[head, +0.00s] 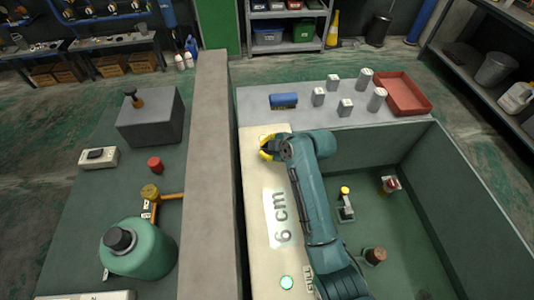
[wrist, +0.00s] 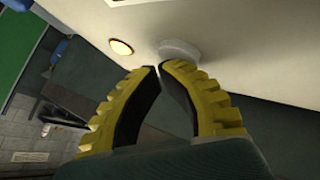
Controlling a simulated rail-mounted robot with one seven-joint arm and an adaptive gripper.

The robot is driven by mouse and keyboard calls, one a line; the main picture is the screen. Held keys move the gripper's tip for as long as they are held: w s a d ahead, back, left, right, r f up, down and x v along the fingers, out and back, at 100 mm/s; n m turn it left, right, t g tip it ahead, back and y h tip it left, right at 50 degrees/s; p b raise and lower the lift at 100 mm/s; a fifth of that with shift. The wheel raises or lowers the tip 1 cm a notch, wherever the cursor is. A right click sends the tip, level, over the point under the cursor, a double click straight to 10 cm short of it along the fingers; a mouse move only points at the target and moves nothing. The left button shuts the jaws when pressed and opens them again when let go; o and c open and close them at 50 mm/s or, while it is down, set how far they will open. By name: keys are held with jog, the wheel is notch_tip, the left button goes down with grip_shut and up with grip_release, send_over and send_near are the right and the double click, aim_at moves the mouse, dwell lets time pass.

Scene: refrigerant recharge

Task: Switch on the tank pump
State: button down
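My gripper (head: 268,150) has yellow ribbed fingers and is at the far end of the cream panel (head: 258,185) along the tank's left side. In the wrist view its fingertips (wrist: 158,67) come together with nothing seen between them. A pale grey round knob (wrist: 180,49) on the panel is close to the right fingertip, partly hidden by it; I cannot tell whether they touch. A round lamp (wrist: 121,47) glows pale yellow beside the knob. The green tank (head: 385,235) is right of my arm. No label names the pump switch.
A raised grey wall (head: 210,120) separates the panel from the left bench, which holds a green canister (head: 138,250) and a white box with a black switch (head: 97,156). A grey shelf beyond the tank carries a blue cylinder (head: 284,100), several grey pieces and a red tray (head: 403,93).

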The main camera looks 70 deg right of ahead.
jog(key=shift+r, duration=0.35)
jog(key=shift+p, duration=0.3)
notch_tip(320, 180, up, 6)
jog(key=p, duration=0.5)
jog(key=shift+r, duration=0.1)
